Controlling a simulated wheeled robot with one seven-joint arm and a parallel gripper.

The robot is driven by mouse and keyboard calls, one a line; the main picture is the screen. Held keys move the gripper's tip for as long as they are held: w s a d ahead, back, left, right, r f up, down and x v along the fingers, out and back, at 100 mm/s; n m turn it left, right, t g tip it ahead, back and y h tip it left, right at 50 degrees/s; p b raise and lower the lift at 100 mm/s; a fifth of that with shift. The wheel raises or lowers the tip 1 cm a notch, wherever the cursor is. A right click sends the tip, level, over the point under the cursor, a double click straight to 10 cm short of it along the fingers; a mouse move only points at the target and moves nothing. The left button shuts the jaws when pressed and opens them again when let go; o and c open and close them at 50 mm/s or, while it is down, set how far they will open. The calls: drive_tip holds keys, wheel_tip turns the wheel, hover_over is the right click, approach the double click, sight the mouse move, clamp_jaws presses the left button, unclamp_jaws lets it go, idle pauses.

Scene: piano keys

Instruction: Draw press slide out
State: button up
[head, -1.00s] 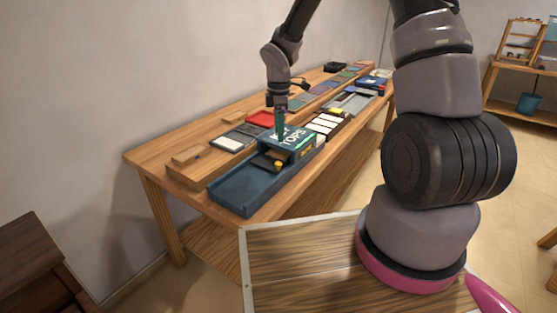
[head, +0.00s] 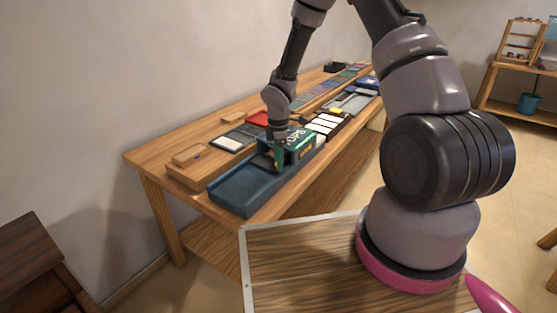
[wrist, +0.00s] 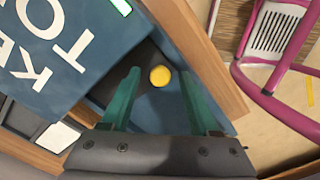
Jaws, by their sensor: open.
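A blue press (head: 297,142) with white letters on its top stands on the wooden table, with a long blue trough (head: 243,189) running from it toward the near left end. In the wrist view the lettered top (wrist: 65,50) fills the upper left. A round yellow knob (wrist: 159,76) sits on a dark part beside the press. My gripper (head: 277,165) is at the mouth of the press, over the trough. In the wrist view its two green fingers (wrist: 160,95) are apart, with the knob beyond and between them. They hold nothing.
The wooden table (head: 150,158) carries a row of trays and tiles behind the press. White key blocks (head: 324,124) stand just to its right. A pink chair (wrist: 272,50) shows on the floor in the wrist view. The trough's near end is empty.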

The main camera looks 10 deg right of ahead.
clamp_jaws()
idle(1.4)
